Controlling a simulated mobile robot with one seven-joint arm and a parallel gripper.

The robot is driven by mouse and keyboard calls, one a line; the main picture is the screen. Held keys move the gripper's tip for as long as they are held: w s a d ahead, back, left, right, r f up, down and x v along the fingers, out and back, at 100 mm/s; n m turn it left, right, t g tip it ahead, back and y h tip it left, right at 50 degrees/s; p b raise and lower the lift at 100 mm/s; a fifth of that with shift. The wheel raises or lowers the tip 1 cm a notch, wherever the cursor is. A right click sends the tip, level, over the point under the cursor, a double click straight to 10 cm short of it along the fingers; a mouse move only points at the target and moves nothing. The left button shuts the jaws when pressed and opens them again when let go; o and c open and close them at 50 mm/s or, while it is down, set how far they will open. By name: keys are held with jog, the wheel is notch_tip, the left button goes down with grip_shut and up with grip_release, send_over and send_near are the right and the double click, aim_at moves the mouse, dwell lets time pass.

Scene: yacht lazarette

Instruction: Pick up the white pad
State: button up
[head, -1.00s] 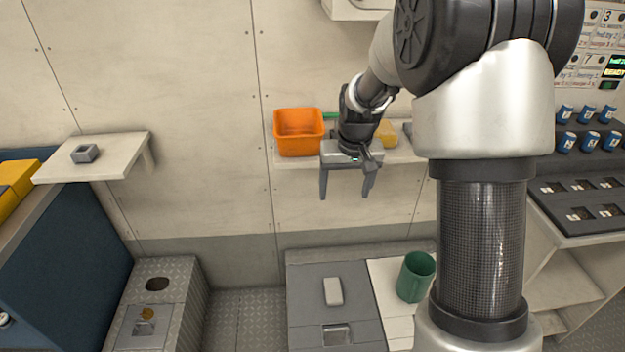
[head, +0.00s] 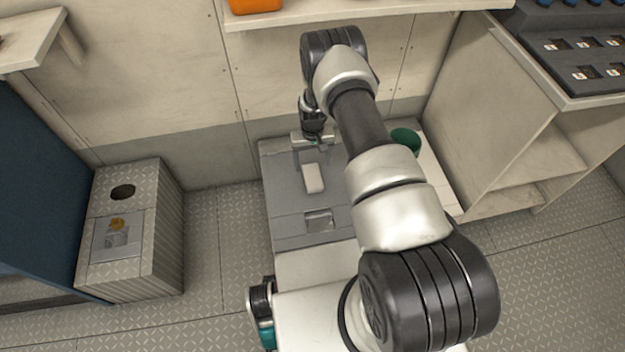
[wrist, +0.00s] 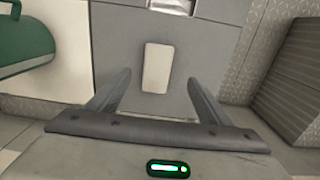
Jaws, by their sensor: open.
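The white pad (head: 313,178) is a small rounded rectangle lying flat on the grey top of a low bench (head: 281,190). In the wrist view the pad (wrist: 156,68) lies ahead of my gripper (wrist: 154,84), roughly between the lines of the two fingers. My gripper (head: 311,155) is open and empty, above the bench at the pad's far end in the head view. The fingers look apart from the pad; their exact height above it is hard to tell. The pad is fully visible in the wrist view.
A green mug (head: 406,140) stands on the white part of the bench, right of the pad. A square recess (head: 319,220) is in the bench nearer to me. A ribbed box (head: 163,230) with a round hole stands at left. A shelf (head: 380,14) overhangs behind.

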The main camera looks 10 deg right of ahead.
jog(key=b, duration=0.1)
send_over(314, 181)
jog(key=f, duration=0.5)
jog(key=shift+w+a+f, duration=0.25)
jog(key=shift+f, duration=0.1)
jog(key=f, duration=0.1)
jog(key=f+b, duration=0.1)
jog(key=f, duration=0.1)
jog(key=f+b, duration=0.1)
jog(key=f, duration=0.1)
jog(key=shift+s+d+f, duration=0.1)
jog(key=shift+s+d, duration=0.15)
jog(key=shift+s, duration=0.05)
jog(key=c, duration=1.1)
jog(key=shift+c, duration=0.2)
